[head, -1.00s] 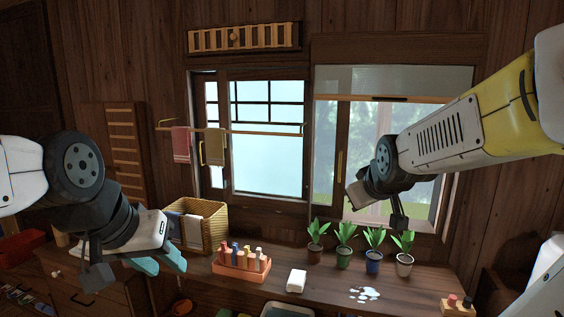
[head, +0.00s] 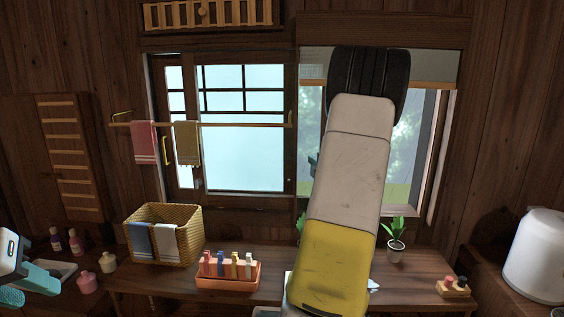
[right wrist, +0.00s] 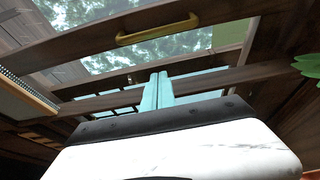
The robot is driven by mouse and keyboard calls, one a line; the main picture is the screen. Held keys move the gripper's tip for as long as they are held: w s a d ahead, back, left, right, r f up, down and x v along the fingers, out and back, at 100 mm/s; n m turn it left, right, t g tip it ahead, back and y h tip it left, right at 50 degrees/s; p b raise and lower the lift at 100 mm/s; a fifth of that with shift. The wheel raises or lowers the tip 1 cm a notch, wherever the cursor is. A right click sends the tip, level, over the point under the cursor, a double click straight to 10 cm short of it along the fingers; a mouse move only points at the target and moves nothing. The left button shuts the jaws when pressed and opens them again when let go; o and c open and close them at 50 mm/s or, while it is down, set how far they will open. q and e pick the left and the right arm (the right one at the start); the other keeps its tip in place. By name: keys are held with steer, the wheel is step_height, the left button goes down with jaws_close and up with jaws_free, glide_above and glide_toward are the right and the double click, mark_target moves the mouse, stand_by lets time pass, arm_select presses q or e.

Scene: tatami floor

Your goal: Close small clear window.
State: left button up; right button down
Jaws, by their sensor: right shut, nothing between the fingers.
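The small clear window (head: 404,150) is on the right of the back wall in the head view, with greenery behind its glass. My right arm covers its middle, so how far it stands open is hard to tell. In the right wrist view a dark wooden sash bar carries a gold handle (right wrist: 158,29). My right gripper (right wrist: 157,88) is shut and empty, its teal fingertips close to another dark frame bar, apart from the handle. Contact with the bar cannot be told. My left gripper (head: 25,287) is open and empty at the lower left.
A frosted window (head: 243,128) with a towel rail (head: 230,125) in front is left of the clear one. The counter below holds a wicker basket (head: 183,225), an orange rack (head: 227,278) and potted plants (head: 396,240). A white rounded appliance (head: 537,257) stands at right.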

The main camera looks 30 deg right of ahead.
mark_target(314, 152)
steer(key=x, duration=0.7)
steer(key=shift+d, duration=0.2)
steer(key=shift+s+d, duration=1)
steer(key=shift+d, duration=0.1)
steer(key=shift+s+d, duration=0.25)
steer(key=shift+d, duration=0.15)
